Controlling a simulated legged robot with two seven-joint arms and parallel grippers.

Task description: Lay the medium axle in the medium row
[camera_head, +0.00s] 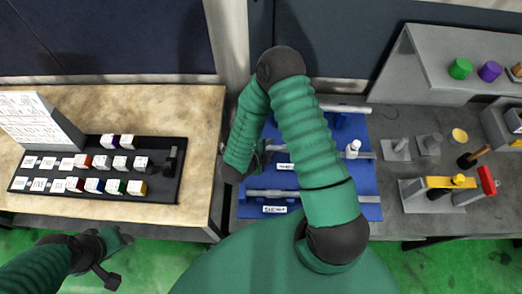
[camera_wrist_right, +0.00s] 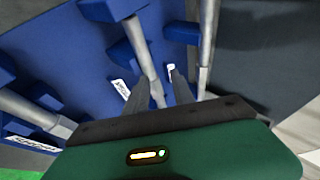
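A blue rack (camera_head: 372,188) in the head view bears silver axles in rows with white labels, too small to read. The far axle (camera_head: 345,108), the middle axle (camera_head: 362,155) and the near axle (camera_head: 268,194) lie left to right. My right gripper (camera_head: 262,158) is at the rack's left side, by the middle row. In the right wrist view its two fingers (camera_wrist_right: 163,92) stand apart, with the middle axle (camera_wrist_right: 150,65) running between or just under them; contact is unclear. My right arm hides part of the rows. My left gripper (camera_head: 114,262) is low at left, away from the rack.
A wooden table (camera_head: 200,110) at left carries a black tray (camera_head: 160,190) of small labelled blocks. At right, a grey bench holds a yellow-and-red gauge (camera_head: 450,183) and small metal stands (camera_head: 428,144). A grey shelf (camera_head: 430,75) carries green and purple cylinders.

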